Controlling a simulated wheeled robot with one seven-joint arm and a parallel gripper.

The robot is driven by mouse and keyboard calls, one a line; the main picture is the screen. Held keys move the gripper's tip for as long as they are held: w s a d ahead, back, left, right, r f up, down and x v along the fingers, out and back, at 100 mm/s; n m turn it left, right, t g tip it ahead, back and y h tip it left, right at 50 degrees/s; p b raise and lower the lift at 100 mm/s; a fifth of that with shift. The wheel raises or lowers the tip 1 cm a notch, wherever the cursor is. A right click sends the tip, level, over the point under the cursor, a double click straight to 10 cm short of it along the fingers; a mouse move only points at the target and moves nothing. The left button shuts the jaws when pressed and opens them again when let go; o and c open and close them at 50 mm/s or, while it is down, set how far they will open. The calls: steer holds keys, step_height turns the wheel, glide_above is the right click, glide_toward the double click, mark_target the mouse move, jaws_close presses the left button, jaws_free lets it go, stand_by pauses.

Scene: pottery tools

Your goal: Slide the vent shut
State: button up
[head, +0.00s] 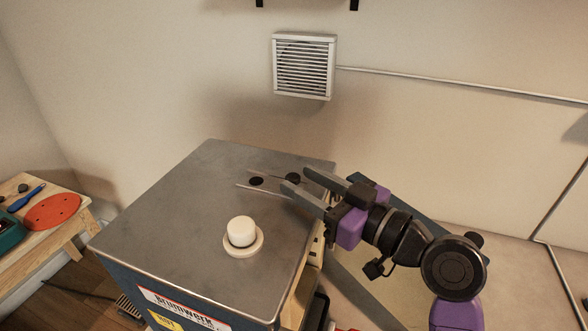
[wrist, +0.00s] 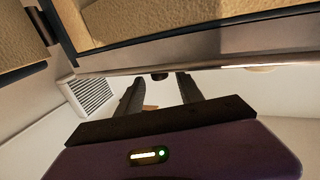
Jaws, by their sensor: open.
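On the grey metal top of the kiln (head: 180,200), two thin light rails run beside two small dark round spots. The left spot (head: 256,181) lies clear of my gripper. The right spot (head: 292,178) shows between the fingertips of my gripper (head: 296,178). I cannot tell which spot is the vent's knob and which its hole. My gripper reaches in from the right and is open, with nothing held. In the wrist view its fingers (wrist: 158,84) point at a small dark piece (wrist: 160,76) between and just beyond their tips. Contact cannot be told.
A white plug (head: 241,231) stands on a cream ring on the kiln top, nearer the front. A louvred grille (head: 304,66) is on the wall behind. A wooden table (head: 60,240) with tools stands at the left. The left part of the kiln top is bare.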

mark_target(298, 179)
steer(key=shift+p+x, duration=0.4)
steer(key=shift+x, duration=1.2)
steer(key=shift+s, duration=0.1)
steer(key=shift+c, duration=0.2)
jaws_close()
